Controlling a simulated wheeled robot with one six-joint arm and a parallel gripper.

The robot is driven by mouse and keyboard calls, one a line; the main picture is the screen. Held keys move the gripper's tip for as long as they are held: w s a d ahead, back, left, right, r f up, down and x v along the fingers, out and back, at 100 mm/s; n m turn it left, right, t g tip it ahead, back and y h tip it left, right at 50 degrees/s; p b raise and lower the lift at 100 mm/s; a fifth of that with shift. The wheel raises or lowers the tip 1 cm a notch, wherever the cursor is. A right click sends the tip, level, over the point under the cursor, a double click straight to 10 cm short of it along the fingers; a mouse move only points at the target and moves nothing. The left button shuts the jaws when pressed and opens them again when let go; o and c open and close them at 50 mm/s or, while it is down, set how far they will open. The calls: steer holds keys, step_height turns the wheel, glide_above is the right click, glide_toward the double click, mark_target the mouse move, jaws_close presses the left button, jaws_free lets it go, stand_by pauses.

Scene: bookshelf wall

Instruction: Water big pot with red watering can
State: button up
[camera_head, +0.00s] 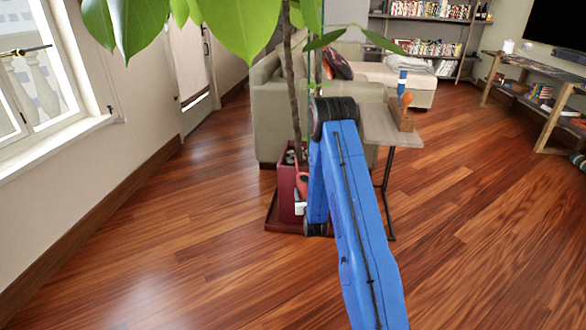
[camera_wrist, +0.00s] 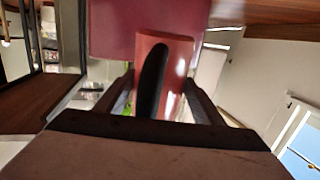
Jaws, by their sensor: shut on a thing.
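The big pot (camera_head: 287,192) is a tall dark-red planter with a leafy plant, standing on the floor by the sofa. It fills the top of the wrist view (camera_wrist: 120,28). The red watering can (camera_head: 303,184) shows only as a small red patch in front of the pot, mostly hidden by my blue arm. In the wrist view the can (camera_wrist: 180,62) and a black handle-like part lie between the dark fingers of my gripper (camera_wrist: 165,95). The gripper is shut on the can, close to the pot. I cannot tell where the spout is or whether water flows.
A small side table (camera_head: 378,122) stands just right of my arm, with a blue-and-white bottle (camera_head: 402,83) and a wooden holder on it. The sofa (camera_head: 268,115) is behind the pot. A wall with a window is left. The floor (camera_head: 480,240) at right is clear.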

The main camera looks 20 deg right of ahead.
steer(key=shift+s+a+r, duration=0.25)
steer(key=shift+s+r, duration=0.4)
steer(key=shift+s, duration=0.55)
steer(key=shift+s+a+r, duration=0.3)
steer(key=shift+s+r, duration=0.35)
steer(key=shift+s, duration=0.55)
steer(key=shift+s+a+r, duration=0.25)
steer(key=shift+s+r, duration=0.4)
steer(key=shift+s, duration=0.55)
